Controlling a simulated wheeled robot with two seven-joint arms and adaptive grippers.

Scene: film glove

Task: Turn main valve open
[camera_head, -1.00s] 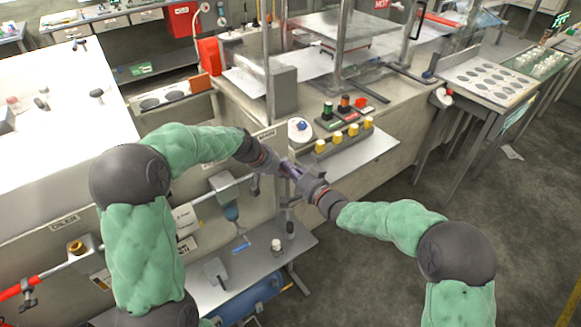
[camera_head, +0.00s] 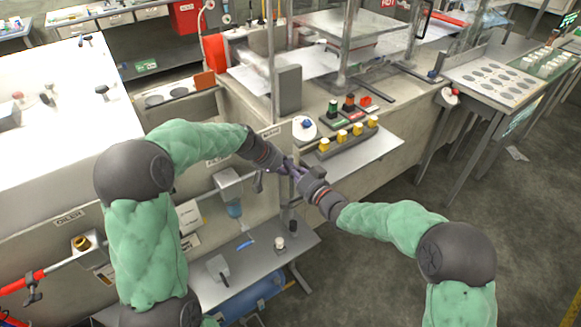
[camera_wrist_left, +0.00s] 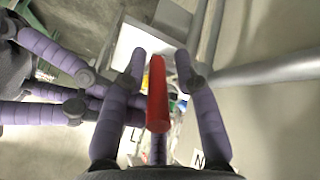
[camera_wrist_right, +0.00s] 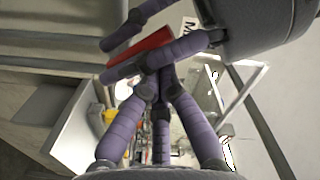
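A red bar-shaped handle, apparently the main valve's lever, shows in the left wrist view (camera_wrist_left: 157,92) and in the right wrist view (camera_wrist_right: 146,52). It is hidden behind the hands in the head view. My left gripper (camera_head: 284,163) has its purple fingers spread on both sides of the red handle, with gaps beside it in the left wrist view. My right gripper (camera_head: 298,172) meets it from the right. Its fingers converge close to the handle in the right wrist view; I cannot tell whether they grip it.
A shelf with yellow knobs (camera_head: 342,138) is just right of the hands. A grey lower shelf (camera_head: 215,285) with small items lies below them. A pipe with a red section (camera_head: 22,281) runs at lower left. Open floor (camera_head: 350,270) lies at lower right.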

